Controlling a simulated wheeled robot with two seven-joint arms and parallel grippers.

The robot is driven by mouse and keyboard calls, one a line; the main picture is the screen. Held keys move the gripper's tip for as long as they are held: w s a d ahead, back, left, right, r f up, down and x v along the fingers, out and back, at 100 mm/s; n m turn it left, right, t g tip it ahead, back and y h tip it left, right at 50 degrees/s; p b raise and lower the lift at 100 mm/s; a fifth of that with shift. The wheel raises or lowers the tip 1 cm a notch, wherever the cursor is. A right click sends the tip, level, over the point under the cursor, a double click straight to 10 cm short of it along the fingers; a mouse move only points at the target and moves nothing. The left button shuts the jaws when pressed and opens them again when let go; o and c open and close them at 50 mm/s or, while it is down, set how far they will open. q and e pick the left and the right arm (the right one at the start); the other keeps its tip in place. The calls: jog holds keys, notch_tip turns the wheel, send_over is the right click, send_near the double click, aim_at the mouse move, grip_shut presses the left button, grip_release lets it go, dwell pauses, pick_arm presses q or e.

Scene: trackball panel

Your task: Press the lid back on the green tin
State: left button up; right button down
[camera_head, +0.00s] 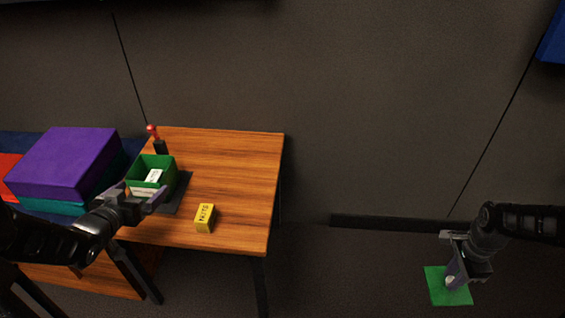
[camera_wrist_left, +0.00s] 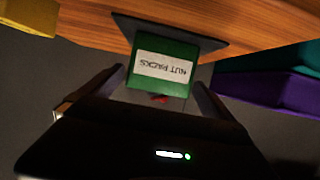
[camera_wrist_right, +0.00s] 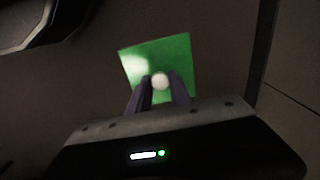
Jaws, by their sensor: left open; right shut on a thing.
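The green tin (camera_head: 138,168) stands without its lid on a dark mat on the wooden table, with pale contents visible inside. Its label, reading NUT PACKS, faces the left wrist camera (camera_wrist_left: 165,65). My left gripper (camera_head: 145,200) is open at the tin's near side, and in the left wrist view its fingers (camera_wrist_left: 160,88) flank the tin; I cannot tell whether they touch it. My right gripper (camera_head: 462,278) is shut on the round pale knob (camera_wrist_right: 160,81) of the square green lid (camera_head: 440,287). It holds the lid off the table, far to the right.
A yellow block (camera_head: 205,217) with dark lettering stands near the table's front. A red-topped stamp-like object (camera_head: 153,131) is behind the tin. Purple and teal boxes (camera_head: 68,160) are stacked at left. The right side of the wooden table (camera_head: 250,170) is clear.

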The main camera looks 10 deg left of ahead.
aim_at(153, 177)
pick_arm(q)
jog(key=x, duration=0.2)
jog(key=shift+w+f+b, duration=0.25)
jog(key=shift+b, duration=0.05)
pick_arm(e)
jog(key=shift+f, duration=0.55)
pick_arm(q)
jog(key=shift+w, duration=0.2)
jog(key=shift+w+f, duration=0.25)
pick_arm(e)
jog(key=shift+f, duration=0.2)
pick_arm(q)
jog(key=b+x, duration=0.2)
jog(key=x, duration=0.2)
jog(key=shift+w+a+f, duration=0.1)
jog(key=shift+w+f, duration=0.1)
pick_arm(e)
notch_tip(153, 177, down, 2)
pick_arm(q)
jog(key=c, duration=1.1)
jog(key=shift+r, duration=0.2)
jog(key=shift+c, duration=0.2)
pick_arm(e)
jog(key=shift+r, duration=0.15)
